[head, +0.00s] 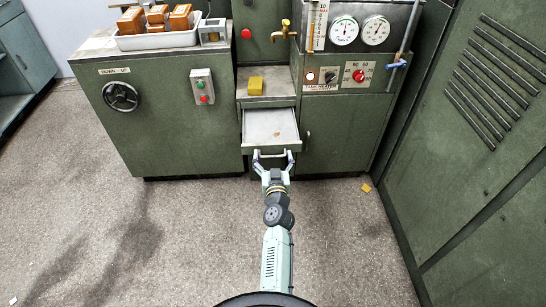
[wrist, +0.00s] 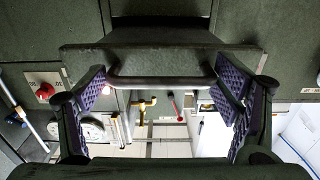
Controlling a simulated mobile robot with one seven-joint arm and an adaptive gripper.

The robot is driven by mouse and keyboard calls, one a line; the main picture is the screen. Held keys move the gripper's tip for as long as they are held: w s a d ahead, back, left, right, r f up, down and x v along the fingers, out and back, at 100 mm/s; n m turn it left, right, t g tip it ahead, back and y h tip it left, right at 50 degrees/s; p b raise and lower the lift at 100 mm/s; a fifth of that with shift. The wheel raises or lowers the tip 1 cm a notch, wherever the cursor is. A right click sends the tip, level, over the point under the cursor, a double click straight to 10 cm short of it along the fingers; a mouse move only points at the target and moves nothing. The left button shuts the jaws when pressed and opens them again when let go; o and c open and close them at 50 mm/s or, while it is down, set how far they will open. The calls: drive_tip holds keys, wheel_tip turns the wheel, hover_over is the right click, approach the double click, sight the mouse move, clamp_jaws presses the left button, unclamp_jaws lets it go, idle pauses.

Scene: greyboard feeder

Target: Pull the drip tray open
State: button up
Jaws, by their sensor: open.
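The drip tray (head: 271,122) is a shallow drawer with a pale grey inside, low in the middle of the green machine. It stands out from the machine front, with its inside showing. A small orange-brown speck lies in it. In the wrist view its green front panel (wrist: 160,60) spans the upper middle, with a dark bar handle (wrist: 160,81) across it. My gripper (head: 273,154) is at the tray front. In the wrist view my gripper (wrist: 163,88) is open, its purple-padded fingers near either end of the handle. I cannot tell whether they touch it.
A brass tap (head: 285,33) juts out higher up. A handwheel (head: 121,96) is on the left cabinet. A tall green locker (head: 470,150) stands at right. The floor in front is mostly clear.

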drive_tip(key=shift+o, duration=1.1)
drive_tip(key=shift+a+r, duration=0.2)
drive_tip(key=shift+a, duration=0.1)
drive_tip(key=shift+d+f, duration=0.1)
drive_tip(key=shift+d, duration=0.05)
wheel_tip(320, 180, up, 10)
drive_tip(key=shift+r, duration=0.1)
